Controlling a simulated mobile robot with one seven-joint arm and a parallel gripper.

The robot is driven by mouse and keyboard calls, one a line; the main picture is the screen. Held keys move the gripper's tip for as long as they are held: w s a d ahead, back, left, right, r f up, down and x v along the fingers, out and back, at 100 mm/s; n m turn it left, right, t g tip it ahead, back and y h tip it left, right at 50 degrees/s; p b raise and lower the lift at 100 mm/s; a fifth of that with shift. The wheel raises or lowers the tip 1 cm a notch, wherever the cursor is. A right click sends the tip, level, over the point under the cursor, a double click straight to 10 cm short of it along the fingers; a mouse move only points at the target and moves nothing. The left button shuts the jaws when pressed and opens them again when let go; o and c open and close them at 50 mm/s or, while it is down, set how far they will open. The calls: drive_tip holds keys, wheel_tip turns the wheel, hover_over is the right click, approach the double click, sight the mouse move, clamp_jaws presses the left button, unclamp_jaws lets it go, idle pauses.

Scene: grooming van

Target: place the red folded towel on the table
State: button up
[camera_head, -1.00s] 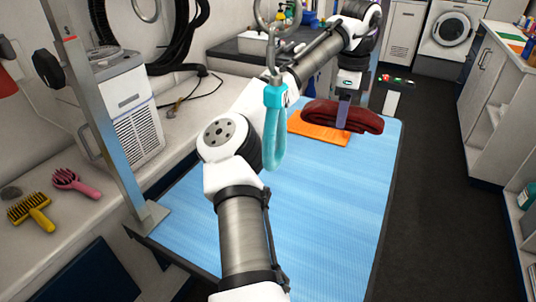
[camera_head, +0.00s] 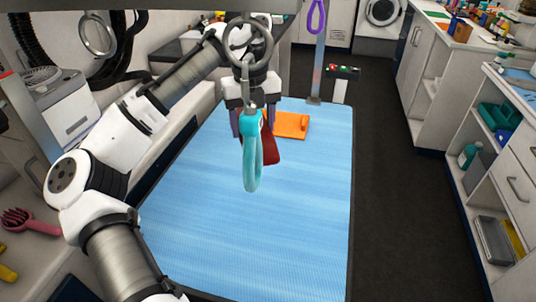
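The red folded towel (camera_head: 271,151) shows in the head view, end-on, below my gripper (camera_head: 252,124). My gripper's fingers are on either side of it and appear shut on it. The hanging teal loop covers much of the towel and part of the gripper. The table (camera_head: 245,220) has a light blue ribbed top, and the towel is over its far part. I cannot tell whether the towel's underside touches the table.
An orange folded cloth (camera_head: 292,125) lies on the table just behind the towel. The teal loop (camera_head: 253,165) hangs from a metal ring in front. A post (camera_head: 317,70) stands at the far edge. The near and middle tabletop is clear.

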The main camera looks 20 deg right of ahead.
drive_tip(key=s+d+m, duration=0.1)
drive_tip(key=m, duration=0.1)
drive_tip(key=s+d+m, duration=0.1)
drive_tip(key=s, duration=0.1)
drive_tip(key=s+d+m, duration=0.1)
drive_tip(key=s+m, duration=0.1)
drive_tip(key=shift+s+m, duration=0.2)
drive_tip(key=shift+m, duration=0.1)
approach(274, 210)
drive_tip(key=shift+m, duration=0.3)
wheel_tip(274, 210, down, 5)
drive_tip(key=shift+f+p, duration=0.2)
drive_tip(key=shift+p, duration=0.15)
drive_tip(key=shift+f, duration=0.1)
drive_tip(key=o, duration=1)
wheel_tip(274, 210, up, 12)
drive_tip(key=shift+r, duration=0.15)
